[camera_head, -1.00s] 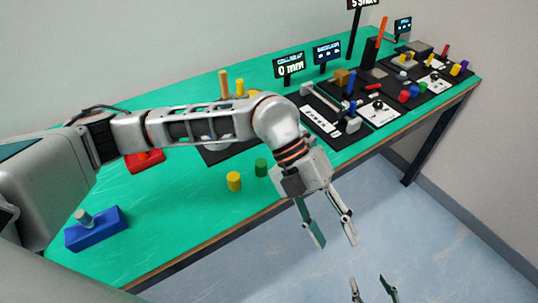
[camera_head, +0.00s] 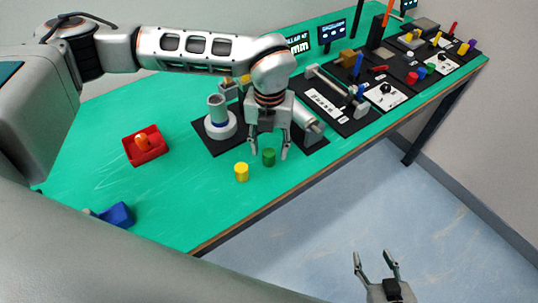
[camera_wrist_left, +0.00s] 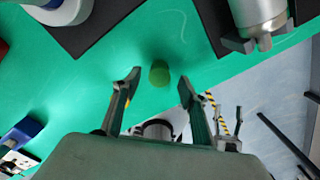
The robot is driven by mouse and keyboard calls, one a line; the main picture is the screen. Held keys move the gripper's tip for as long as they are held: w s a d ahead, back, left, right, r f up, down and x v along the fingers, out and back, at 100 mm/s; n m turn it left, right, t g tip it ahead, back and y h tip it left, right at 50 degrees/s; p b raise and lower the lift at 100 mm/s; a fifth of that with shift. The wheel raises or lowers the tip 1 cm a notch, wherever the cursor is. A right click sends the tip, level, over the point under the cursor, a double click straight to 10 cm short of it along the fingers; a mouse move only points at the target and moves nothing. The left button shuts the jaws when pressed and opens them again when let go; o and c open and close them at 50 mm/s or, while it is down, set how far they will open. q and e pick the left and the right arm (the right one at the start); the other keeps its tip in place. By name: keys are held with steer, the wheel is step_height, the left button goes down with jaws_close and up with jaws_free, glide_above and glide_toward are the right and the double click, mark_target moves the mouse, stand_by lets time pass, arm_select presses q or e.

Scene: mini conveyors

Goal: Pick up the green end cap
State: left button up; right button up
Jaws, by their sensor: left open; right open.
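The green end cap (camera_head: 268,157) is a small green cylinder standing on the green table near its front edge. It also shows in the left wrist view (camera_wrist_left: 159,74), just ahead of and between the spread fingertips. My left gripper (camera_head: 268,155) is open and points down over the cap, with a finger to either side in the head view. The left wrist view shows the left gripper (camera_wrist_left: 157,85) empty, and I cannot tell its exact height above the cap. My right gripper (camera_head: 377,262) is open and empty, low over the floor in front of the table.
A yellow cylinder (camera_head: 241,172) stands just left of the green cap. A black mat (camera_head: 205,138) with a white-based grey post (camera_head: 219,120) lies behind. A red tray (camera_head: 135,155) and a blue block (camera_head: 118,215) are to the left. Several stations fill the right side.

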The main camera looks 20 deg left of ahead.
arm_select(q)
steer(key=shift+f, duration=1.4)
steer(key=c, duration=1)
steer(key=shift+r, duration=0.1)
